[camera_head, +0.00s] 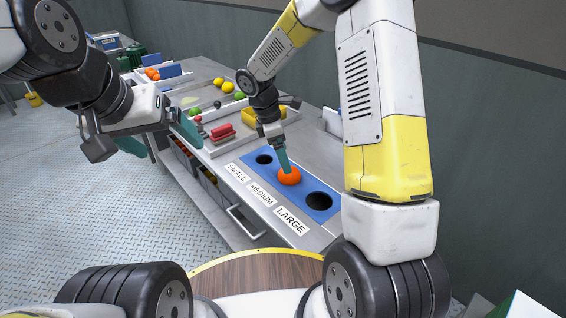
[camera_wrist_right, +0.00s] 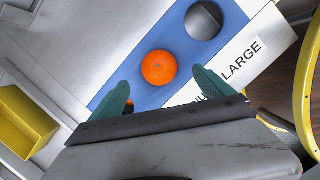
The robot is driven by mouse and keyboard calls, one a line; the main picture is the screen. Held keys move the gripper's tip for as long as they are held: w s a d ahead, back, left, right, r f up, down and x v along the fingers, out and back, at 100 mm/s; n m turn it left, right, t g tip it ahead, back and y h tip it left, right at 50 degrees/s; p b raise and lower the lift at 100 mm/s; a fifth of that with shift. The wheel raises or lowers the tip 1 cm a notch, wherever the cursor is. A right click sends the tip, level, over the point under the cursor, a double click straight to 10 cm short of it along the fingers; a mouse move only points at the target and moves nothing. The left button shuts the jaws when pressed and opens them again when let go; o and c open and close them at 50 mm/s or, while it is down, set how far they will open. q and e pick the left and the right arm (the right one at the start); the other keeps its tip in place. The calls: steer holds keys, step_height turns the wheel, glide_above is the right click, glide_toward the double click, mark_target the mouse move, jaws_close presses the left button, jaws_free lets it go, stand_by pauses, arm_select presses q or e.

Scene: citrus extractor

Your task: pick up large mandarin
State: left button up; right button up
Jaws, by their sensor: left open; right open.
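An orange mandarin (camera_head: 289,176) sits on the blue sizing plate (camera_head: 263,176), between the small hole and the large hole, at the medium position. It also shows in the right wrist view (camera_wrist_right: 159,67), whole and in front of my fingers. My right gripper (camera_head: 284,164) is above the mandarin with its teal fingers pointing down. In the wrist view the right gripper (camera_wrist_right: 165,88) is open, its fingers apart to either side of the mandarin's near side. My left gripper (camera_head: 165,146) is open and empty, away from the plate at the left.
The large hole (camera_head: 319,201) is empty. Labels (camera_head: 262,196) read SMALL, MEDIUM, LARGE. Behind are a yellow tray (camera_head: 262,116), a red object (camera_head: 222,132), and yellow and green fruits. A drawer handle (camera_head: 243,224) sticks out at the counter front.

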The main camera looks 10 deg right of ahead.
mark_target(289, 177)
steer(key=x, duration=0.6)
steer(key=shift+w+f, duration=0.15)
steer(key=shift+f, duration=0.2)
steer(key=shift+r, duration=0.1)
steer(key=c, duration=1.8)
steer(key=shift+o, duration=0.2)
